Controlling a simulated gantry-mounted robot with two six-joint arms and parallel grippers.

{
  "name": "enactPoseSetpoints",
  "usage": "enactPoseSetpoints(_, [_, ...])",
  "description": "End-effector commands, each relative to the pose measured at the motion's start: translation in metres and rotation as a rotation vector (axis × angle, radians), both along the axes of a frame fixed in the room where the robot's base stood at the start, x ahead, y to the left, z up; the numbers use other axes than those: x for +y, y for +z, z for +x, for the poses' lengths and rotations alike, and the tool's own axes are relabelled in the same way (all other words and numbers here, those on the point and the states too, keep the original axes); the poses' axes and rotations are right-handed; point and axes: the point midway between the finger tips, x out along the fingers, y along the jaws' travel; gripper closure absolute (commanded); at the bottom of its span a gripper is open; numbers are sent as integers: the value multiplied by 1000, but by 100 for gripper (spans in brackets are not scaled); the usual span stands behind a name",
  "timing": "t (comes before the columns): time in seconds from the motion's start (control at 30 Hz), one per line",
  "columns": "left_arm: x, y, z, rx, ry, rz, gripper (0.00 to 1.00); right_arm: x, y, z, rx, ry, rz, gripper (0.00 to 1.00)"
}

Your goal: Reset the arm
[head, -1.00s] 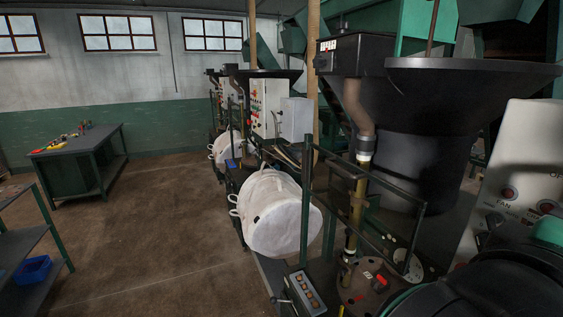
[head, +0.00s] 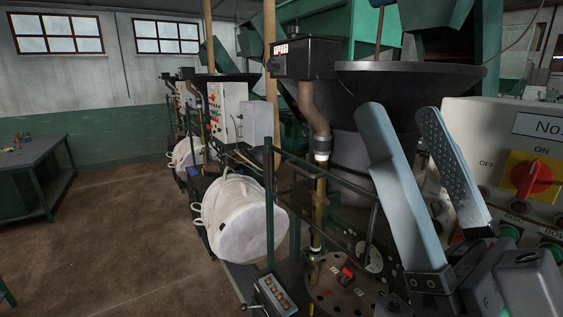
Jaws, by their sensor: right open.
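My right gripper (head: 406,128) shows at the right of the head view, raised in front of the black hopper and the control panel. Its two long grey fingers point up and stand apart, with nothing between them. A white bulk bag (head: 240,216) hangs beside the green rail at the middle. Its loops show on its left side. The gripper is to the right of the bag and apart from it. My left gripper is not in view.
A control panel (head: 516,137) with a red and yellow switch stands close behind the gripper. A black hopper (head: 408,77) and green rails (head: 270,200) fill the middle right. A second white bag (head: 185,153) is farther back. The brown floor (head: 130,235) at left is clear.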

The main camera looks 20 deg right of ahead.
Motion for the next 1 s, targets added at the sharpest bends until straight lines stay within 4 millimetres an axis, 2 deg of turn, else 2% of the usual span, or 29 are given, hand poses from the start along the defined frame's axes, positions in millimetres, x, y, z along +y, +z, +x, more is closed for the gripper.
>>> enactPoseSetpoints(0.03, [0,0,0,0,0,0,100,-1,-14,17,94,-93,-74,15])
enactPoseSetpoints(0.07, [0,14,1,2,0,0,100,0,1,17,88,-126,-104,15])
enactPoseSetpoints(0.1, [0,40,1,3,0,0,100,0,29,16,83,-116,-96,15])
enactPoseSetpoints(0.27, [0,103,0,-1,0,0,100,0,90,16,83,-111,-94,15])
enactPoseSetpoints(0.5, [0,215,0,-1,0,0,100,0,202,16,82,-109,-93,15])
enactPoseSetpoints(0.6, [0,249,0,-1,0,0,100,0,236,16,82,-108,-94,15])
enactPoseSetpoints(0.7, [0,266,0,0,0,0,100,1,253,16,82,-108,-94,15])
enactPoseSetpoints(0.77, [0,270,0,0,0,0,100,1,257,16,82,-108,-94,15])
enactPoseSetpoints(0.9, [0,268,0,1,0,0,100,1,255,16,82,-108,-94,15])
enactPoseSetpoints(1.0, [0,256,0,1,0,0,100,1,244,16,82,-107,-93,15])
